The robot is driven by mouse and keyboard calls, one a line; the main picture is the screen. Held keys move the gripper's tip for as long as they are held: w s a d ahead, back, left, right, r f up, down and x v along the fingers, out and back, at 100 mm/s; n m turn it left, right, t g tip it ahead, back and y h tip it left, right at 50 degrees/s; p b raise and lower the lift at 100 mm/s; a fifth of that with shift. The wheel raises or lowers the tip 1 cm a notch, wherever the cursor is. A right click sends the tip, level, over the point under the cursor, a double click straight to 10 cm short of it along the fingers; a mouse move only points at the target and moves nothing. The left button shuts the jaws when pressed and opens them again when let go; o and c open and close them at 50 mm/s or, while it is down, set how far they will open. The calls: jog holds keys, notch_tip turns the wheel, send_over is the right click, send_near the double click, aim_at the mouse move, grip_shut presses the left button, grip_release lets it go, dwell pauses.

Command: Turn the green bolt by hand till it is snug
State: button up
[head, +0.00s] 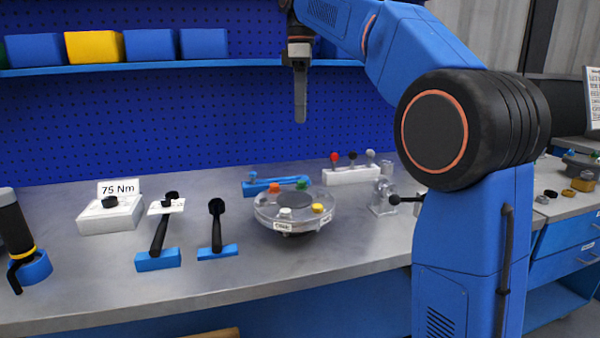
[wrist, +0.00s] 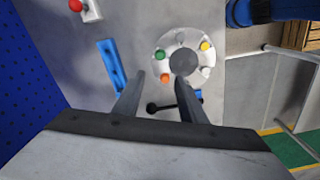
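An orange bolt (head: 275,188), a yellow bolt (head: 317,208) and a pale bolt (head: 285,213) share the rim. My gripper (head: 300,121) hangs fingers-down well above the shell. In the wrist view its two fingers (wrist: 160,76) are apart with nothing between them. It touches no bolt.
Behind the shell lie a blue holder (head: 262,188) and a white block (head: 352,177) with coloured knobs. To its left stand black-handled tools (head: 217,225) and a white box marked 75 Nm (head: 110,213). A metal fixture (head: 383,197) stands to its right. The front of the bench is clear.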

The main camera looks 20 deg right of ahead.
aim_at(301, 181)
notch_tip(301, 181, down, 17)
jog(key=shift+f, duration=0.1)
dwell(0.6)
grip_shut()
